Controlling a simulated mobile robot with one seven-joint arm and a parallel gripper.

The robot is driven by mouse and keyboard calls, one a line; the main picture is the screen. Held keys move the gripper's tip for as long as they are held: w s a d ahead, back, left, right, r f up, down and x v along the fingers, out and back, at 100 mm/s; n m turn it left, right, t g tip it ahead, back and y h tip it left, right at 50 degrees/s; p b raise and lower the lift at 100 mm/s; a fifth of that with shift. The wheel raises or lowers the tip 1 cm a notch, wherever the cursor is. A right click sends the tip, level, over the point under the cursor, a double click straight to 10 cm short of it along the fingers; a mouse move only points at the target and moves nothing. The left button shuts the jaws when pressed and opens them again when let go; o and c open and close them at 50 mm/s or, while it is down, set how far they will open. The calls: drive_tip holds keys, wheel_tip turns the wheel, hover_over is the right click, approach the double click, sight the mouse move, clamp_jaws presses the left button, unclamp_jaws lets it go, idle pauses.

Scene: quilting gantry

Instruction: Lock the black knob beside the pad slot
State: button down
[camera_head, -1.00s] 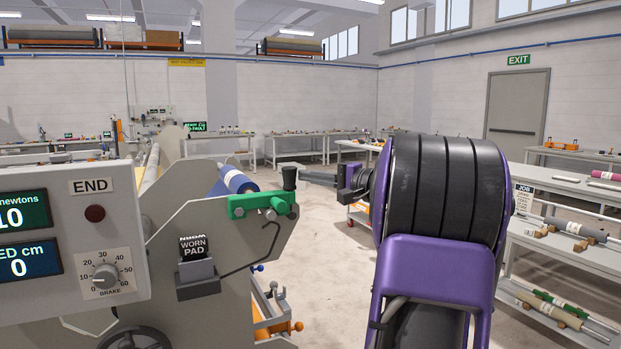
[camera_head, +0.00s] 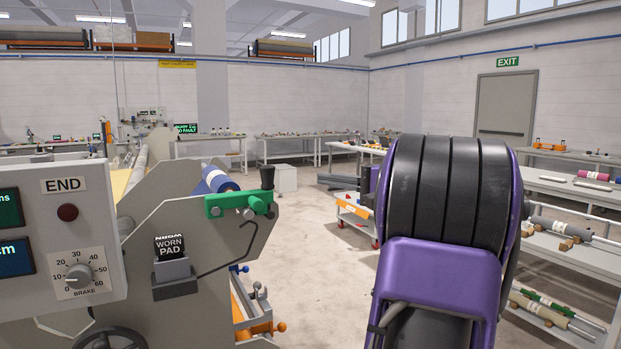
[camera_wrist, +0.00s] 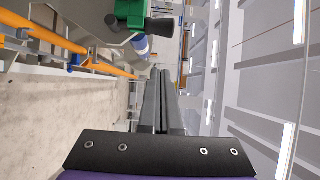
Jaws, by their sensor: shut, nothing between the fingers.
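The black knob (camera_head: 267,177) stands upright on the right end of a green clamp (camera_head: 238,204) on the grey machine's end plate. Below and left of it is the pad slot (camera_head: 173,273), a dark holder with a block labelled "WORN PAD". In the wrist view the knob (camera_wrist: 160,25) and part of the green clamp (camera_wrist: 130,12) show at the top, ahead of the fingers. My gripper (camera_wrist: 160,73) is shut and empty. In the head view my gripper (camera_head: 320,180) shows to the right of the knob, apart from it, partly hidden by my arm.
The control panel (camera_head: 62,240) with its brake dial is at left. A bent black rod (camera_head: 235,255) runs beside the pad slot. A blue roll (camera_head: 216,178) lies behind the clamp. Orange rails (camera_head: 262,328) are low by the machine. Open floor (camera_head: 320,270) lies right of it.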

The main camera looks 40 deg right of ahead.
drive_tip(key=shift+v, duration=1.8)
drive_tip(key=shift+f, duration=0.1)
